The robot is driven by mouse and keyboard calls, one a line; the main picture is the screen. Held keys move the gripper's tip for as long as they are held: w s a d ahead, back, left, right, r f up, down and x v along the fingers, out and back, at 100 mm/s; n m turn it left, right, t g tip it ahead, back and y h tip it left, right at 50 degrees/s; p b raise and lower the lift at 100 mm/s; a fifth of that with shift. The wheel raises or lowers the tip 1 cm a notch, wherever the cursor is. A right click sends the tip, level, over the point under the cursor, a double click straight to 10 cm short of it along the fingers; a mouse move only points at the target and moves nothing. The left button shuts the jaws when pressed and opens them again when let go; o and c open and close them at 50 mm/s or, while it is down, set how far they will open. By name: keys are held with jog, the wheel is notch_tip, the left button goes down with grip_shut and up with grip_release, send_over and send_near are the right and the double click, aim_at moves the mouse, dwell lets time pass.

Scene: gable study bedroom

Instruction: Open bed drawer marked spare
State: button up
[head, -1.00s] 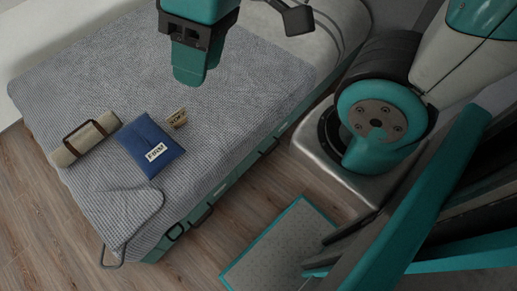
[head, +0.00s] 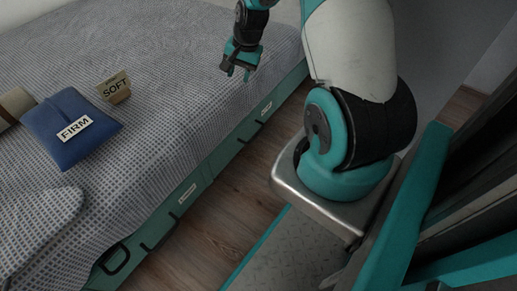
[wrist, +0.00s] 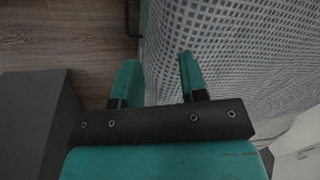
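The bed has teal drawer fronts along its side. In the head view, one front carries a white label (head: 187,193) at the middle, and another label (head: 266,108) sits farther back. The writing on both is too small to read, so I cannot tell which is marked spare. Dark handles show below the labels, including one near the middle (head: 176,213). My gripper (head: 238,73) is above the far part of the bed, near its side edge. In the wrist view, the two fingers of my gripper (wrist: 158,75) are apart with nothing between them. A dark handle (wrist: 132,18) shows ahead of them.
On the grey bedspread (head: 190,80) lie a blue pouch (head: 68,128) labelled FIRM, a tan tag (head: 116,88) reading SOFT and a partly visible beige roll (head: 14,104). Wood floor (head: 222,215) is clear between the bed and my base.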

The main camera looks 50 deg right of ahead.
aim_at(258, 133)
jog(key=s+d+f+m+b, duration=0.1)
jog(key=d+f+b, duration=0.15)
jog(key=f, duration=0.35)
jog(key=s+d+f+m+h+b, duration=0.1)
jog(key=s+d+f+m+b, duration=0.15)
jog(key=f, duration=0.25)
jog(key=d+f+m+b, duration=0.1)
jog(key=d+f, duration=0.3)
jog(key=f, duration=0.2)
jog(key=b+x, duration=0.3)
jog(key=x, duration=0.2)
jog(key=b+x, duration=0.4)
jog(key=x, duration=0.2)
jog(key=b+x, duration=0.3)
jog(key=x, duration=0.3)
jog(key=shift+s+a+f, duration=0.1)
jog(key=shift+s+a, duration=0.05)
jog(key=shift+s, duration=0.25)
jog(key=shift+c, duration=0.2)
grip_shut()
